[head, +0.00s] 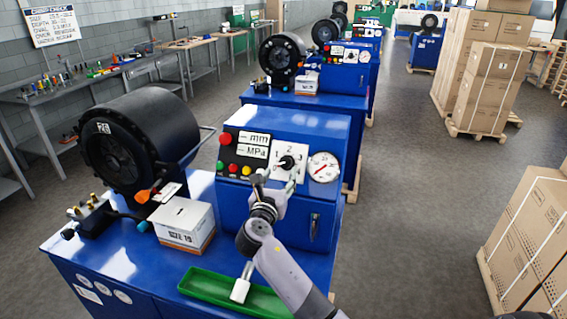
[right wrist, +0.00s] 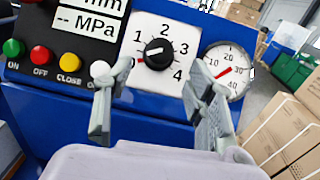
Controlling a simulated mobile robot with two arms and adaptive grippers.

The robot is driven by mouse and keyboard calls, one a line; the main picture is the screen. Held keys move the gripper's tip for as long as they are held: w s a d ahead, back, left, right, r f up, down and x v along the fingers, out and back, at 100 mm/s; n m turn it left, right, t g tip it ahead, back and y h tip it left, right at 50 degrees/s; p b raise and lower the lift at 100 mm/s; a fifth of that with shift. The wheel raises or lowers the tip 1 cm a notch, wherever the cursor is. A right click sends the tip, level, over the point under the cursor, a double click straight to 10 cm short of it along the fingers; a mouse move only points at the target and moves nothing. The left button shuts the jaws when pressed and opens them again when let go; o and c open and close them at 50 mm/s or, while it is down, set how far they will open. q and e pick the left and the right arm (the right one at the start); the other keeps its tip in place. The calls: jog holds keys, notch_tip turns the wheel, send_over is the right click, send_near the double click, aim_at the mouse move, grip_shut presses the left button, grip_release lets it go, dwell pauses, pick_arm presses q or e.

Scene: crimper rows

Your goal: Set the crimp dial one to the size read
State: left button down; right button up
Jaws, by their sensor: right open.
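The crimp dial (head: 287,163) is a black knob on a white plate marked 1 to 4, on the blue control box (head: 310,128). My right gripper (head: 274,186) is open and empty in front of the panel. Its fingers (right wrist: 163,72) stand to either side of the dial, apart from it. A white box (head: 185,220) with a size label, apparently 19, stands on the blue bench. A check board (head: 52,26) hangs on the wall, its small print hard to read. My left gripper is out of view.
A round pressure gauge (head: 323,167) sits right of the dial. Coloured buttons (right wrist: 70,62) and blank mm and MPa displays lie left. A black crimper (head: 140,145) and green tray (head: 210,287) share the bench. Cartons (head: 530,235) stand right, beyond clear floor.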

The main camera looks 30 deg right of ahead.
aim_at(284, 166)
jog(key=p+x, duration=0.1)
jog(key=x, duration=0.4)
jog(key=shift+w+d, duration=0.1)
jog(key=shift+c, duration=0.2)
jog(key=c, duration=1.1)
jog(key=shift+f, duration=0.1)
